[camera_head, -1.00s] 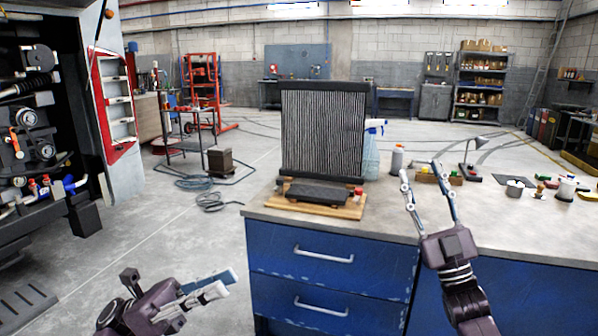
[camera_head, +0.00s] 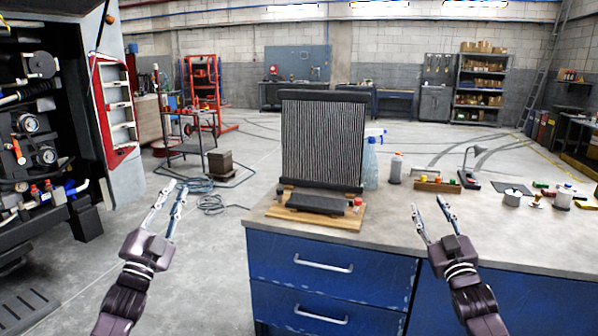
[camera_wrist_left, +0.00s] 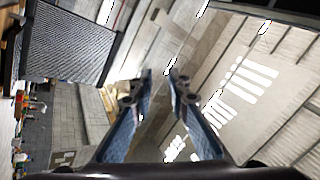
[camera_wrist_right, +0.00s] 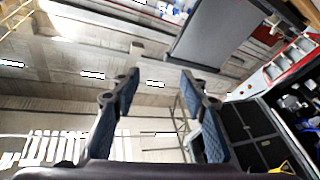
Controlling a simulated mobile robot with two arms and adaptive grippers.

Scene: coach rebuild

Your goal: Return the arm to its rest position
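My left gripper (camera_head: 168,203) is raised left of the blue workbench, over the open floor, with its fingers pointing up and away. In the left wrist view its two fingers (camera_wrist_left: 158,88) stand apart with nothing between them. My right gripper (camera_head: 430,216) is in front of the workbench's front edge, fingers pointing up. In the right wrist view its fingers (camera_wrist_right: 160,90) are spread wide and empty. Neither gripper touches anything in view.
An open vehicle side (camera_head: 40,130) stands at the left.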

